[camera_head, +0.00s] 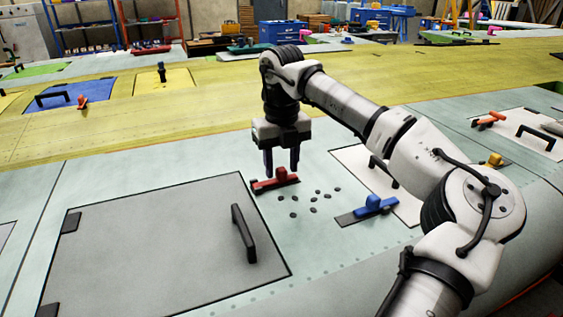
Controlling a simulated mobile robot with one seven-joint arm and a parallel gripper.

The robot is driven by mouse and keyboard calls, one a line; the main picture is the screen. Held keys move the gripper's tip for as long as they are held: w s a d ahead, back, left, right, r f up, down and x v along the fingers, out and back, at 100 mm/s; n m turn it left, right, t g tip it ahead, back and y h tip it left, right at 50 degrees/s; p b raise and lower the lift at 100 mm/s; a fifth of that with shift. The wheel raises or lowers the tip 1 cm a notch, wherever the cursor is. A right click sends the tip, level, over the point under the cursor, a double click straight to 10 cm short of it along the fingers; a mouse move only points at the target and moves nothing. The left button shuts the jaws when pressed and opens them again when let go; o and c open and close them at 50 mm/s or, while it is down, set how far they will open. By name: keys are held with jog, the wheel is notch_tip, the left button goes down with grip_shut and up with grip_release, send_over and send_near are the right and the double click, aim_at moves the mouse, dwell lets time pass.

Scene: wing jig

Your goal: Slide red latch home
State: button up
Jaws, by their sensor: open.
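The red latch (275,181) lies on the pale wing skin just right of the grey panel's upper right corner. It has a flat bar on a dark base and a raised knob. My gripper (282,170) points down right over the latch with its two dark fingers apart. The fingertips are close to the latch, one to each side of the knob as seen here. I cannot tell whether they touch it.
A grey panel (150,245) with a black handle (243,234) lies at the left. A blue latch (368,209) sits to the right, beside a white panel (400,205). Several small dark fasteners (314,198) lie between the latches. My arm covers the right side.

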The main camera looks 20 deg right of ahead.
aim_at(265, 182)
jog(key=shift+f, duration=0.35)
grip_shut()
jog(key=a+b, duration=0.1)
jog(key=a, duration=0.3)
jog(key=shift+d, duration=0.1)
